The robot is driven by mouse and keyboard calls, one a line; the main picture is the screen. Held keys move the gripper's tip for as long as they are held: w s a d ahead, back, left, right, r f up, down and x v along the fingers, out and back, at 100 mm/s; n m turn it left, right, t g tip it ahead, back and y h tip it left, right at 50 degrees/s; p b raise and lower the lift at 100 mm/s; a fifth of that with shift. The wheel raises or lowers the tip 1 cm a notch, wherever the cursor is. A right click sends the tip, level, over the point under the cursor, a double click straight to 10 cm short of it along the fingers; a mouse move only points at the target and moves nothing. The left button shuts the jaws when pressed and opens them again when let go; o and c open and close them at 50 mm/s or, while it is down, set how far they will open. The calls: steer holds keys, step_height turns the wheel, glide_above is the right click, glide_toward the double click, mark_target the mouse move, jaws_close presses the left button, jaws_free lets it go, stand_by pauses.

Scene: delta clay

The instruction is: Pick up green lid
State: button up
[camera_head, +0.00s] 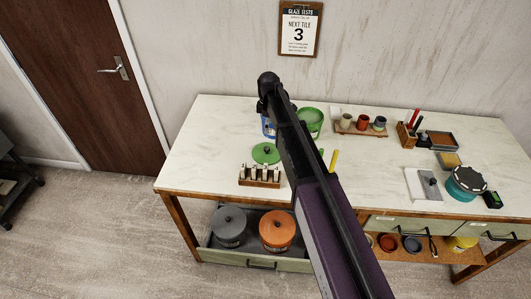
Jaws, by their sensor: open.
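The green lid (262,157) lies flat on the pale tabletop, left of my dark arm. It is round with a small dark knob on top. My arm reaches up across the middle of the view and its far end is above the back part of the table. My gripper cannot be made out; the arm hides that area. Nothing is seen touching the lid.
A wooden rack (260,182) stands just in front of the lid. A blue object (268,127) and a green round container (311,117) are behind it, partly hidden by my arm. Small cups on a board (349,129) stand at right. The tabletop's left part (205,140) is clear.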

mark_target(267, 148)
steer(key=shift+s, duration=0.1)
step_height(267, 148, down, 9)
steer(key=b, duration=0.8)
steer(key=shift+a+r+b, duration=0.1)
steer(key=shift+r+b, duration=0.1)
steer(key=shift+b, duration=0.15)
steer(key=shift+f, duration=0.1)
stand_by(0.3)
steer(key=shift+a+f+b, duration=0.15)
steer(key=shift+f+b, duration=2.35)
steer(key=shift+b, duration=0.1)
jaws_close()
